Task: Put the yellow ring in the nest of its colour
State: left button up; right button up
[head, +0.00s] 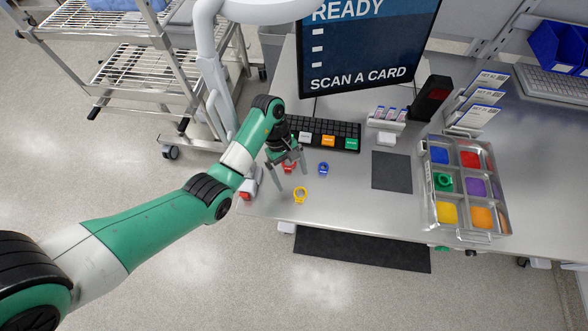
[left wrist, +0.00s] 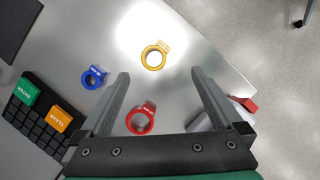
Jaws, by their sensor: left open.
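The yellow ring (head: 300,195) lies flat on the metal table near its front edge; it also shows in the left wrist view (left wrist: 154,55), tag pointing up and right. My left gripper (head: 288,180) is open and empty above the table, close to the red ring (head: 288,167). In the left wrist view the red ring (left wrist: 140,119) lies between the fingers and the yellow ring lies beyond the fingertips. A blue ring (head: 323,168) lies to the right. The yellow nest (head: 447,213) is the front left compartment of the tray (head: 464,232) on the right. My right gripper is out of view.
The tray's green nest (head: 444,182) holds a green ring. A keyboard (head: 335,134) and a screen (head: 360,50) stand behind the rings. A dark mat (head: 391,171) lies between rings and tray. Card holders (head: 478,100) stand behind the tray.

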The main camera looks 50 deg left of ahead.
aim_at(299, 195)
pick_arm(q)
jog(key=shift+w+d+f, duration=0.25)
jog(key=shift+d+f, duration=0.05)
jog(key=shift+d, duration=0.15)
jog(key=b+x, duration=0.1)
jog(key=x, duration=0.5)
jog(key=shift+d+f+b, duration=0.2)
jog(key=shift+f+b, duration=0.1)
jog(key=shift+f, duration=0.05)
jog(key=shift+c, duration=0.2)
jog(key=c, duration=1.5)
jog(key=shift+r, duration=0.15)
